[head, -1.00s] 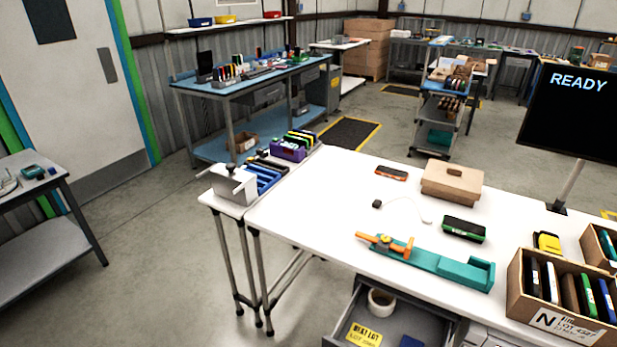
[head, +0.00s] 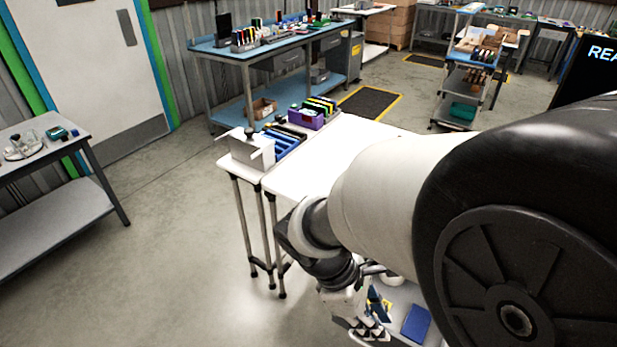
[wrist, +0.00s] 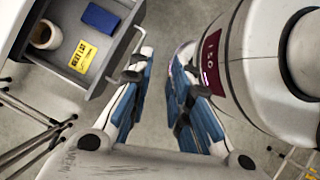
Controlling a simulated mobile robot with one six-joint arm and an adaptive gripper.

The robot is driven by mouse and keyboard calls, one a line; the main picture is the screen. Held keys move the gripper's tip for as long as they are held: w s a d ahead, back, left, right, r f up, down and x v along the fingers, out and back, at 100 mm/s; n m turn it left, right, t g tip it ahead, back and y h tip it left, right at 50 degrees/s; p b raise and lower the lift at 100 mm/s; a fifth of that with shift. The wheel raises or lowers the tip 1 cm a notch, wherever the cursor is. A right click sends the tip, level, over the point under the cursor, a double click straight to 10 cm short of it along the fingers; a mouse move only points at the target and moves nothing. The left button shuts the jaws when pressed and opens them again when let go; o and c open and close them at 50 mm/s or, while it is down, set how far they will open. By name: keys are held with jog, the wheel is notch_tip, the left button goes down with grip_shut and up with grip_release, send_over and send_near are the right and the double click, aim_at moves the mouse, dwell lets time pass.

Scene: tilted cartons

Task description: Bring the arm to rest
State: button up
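My arm crosses the right half of the head view and hides most of the white table (head: 320,160). My gripper (head: 366,322) hangs low in front of the table, by the open drawer. In the wrist view my gripper (wrist: 158,88) has its two blue-padded fingers apart, with only grey floor between them. It holds nothing. The open drawer (wrist: 68,72) lies left of the fingers in the wrist view, and one fingertip is close to its edge; I cannot tell whether they touch.
The drawer holds a round cup-like thing (wrist: 45,35), a yellow label (wrist: 83,56) and a blue item (wrist: 101,18). A side stand (head: 240,172) bears blue and purple racks. The floor between is clear.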

jog(key=s+d+r+m+t+y, duration=0.1)
jog(key=s+r+m+t+y, duration=0.1)
jog(key=r+m, duration=0.4)
jog(key=s+d+r+m+t+y, duration=0.1)
jog(key=s+r+m+t+y, duration=0.2)
jog(key=r+m, duration=0.3)
jog(key=s+m+t, duration=0.1)
jog(key=m, duration=0.1)
jog(key=shift+s+d+r+m+y, duration=0.2)
jog(key=shift+d+r+m+y, duration=0.05)
jog(key=shift+m+y, duration=0.05)
jog(key=shift+c, duration=0.6)
dwell(1.7)
